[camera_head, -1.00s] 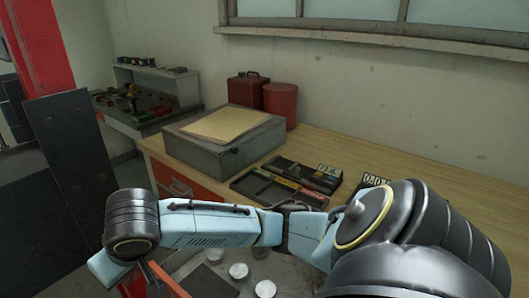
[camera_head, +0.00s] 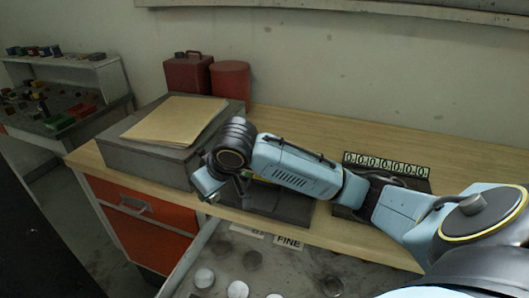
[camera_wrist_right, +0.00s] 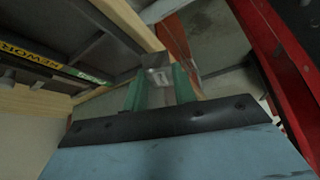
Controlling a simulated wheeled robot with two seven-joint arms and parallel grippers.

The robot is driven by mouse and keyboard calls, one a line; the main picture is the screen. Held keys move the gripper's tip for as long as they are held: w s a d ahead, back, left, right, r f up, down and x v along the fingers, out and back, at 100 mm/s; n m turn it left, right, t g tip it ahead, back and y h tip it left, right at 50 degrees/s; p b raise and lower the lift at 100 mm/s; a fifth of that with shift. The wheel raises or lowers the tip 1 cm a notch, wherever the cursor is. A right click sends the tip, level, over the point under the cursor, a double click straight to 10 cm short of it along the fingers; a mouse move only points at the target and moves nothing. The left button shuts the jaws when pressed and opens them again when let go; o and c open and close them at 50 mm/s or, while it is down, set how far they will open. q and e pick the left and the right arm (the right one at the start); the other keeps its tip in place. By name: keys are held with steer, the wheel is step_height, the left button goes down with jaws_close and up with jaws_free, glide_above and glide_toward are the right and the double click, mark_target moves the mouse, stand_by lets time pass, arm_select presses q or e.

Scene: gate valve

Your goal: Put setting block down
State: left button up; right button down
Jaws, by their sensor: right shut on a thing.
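The setting block (camera_wrist_right: 158,88) is a small grey block with a pale mark on its face. In the right wrist view it sits between the two green fingers of my right gripper (camera_wrist_right: 160,92), which is shut on it. In the head view my right gripper (camera_head: 210,188) hangs over the front edge of the wooden bench, beside the dark tray (camera_head: 285,207); the block cannot be made out there. My left gripper is out of view.
A grey box (camera_head: 130,155) with a tan folder (camera_head: 178,118) stands on the bench (camera_head: 310,130) at left, red cans (camera_head: 230,82) behind it. A digit display (camera_head: 385,163) is at right. An open drawer (camera_head: 300,268) with round pieces and a FINE label lies in front.

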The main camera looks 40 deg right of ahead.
steer(key=w+d+r+n+y, duration=0.1)
steer(key=w+d+r, duration=0.15)
steer(key=d, duration=0.55)
steer(key=w+d+r+n, duration=0.1)
steer(key=w+d+n, duration=0.1)
steer(key=w+d, duration=0.35)
steer(key=w+d+r+n+y, duration=0.1)
steer(key=w+d+r, duration=0.1)
steer(key=d, duration=0.8)
steer(key=shift+g, duration=0.3)
step_height(320, 180, down, 10)
steer(key=shift+r, duration=0.2)
steer(key=c, duration=1.1)
jaws_free()
steer(key=shift+f, duration=0.1)
steer(key=v, duration=1.2)
steer(key=shift+a, duration=0.1)
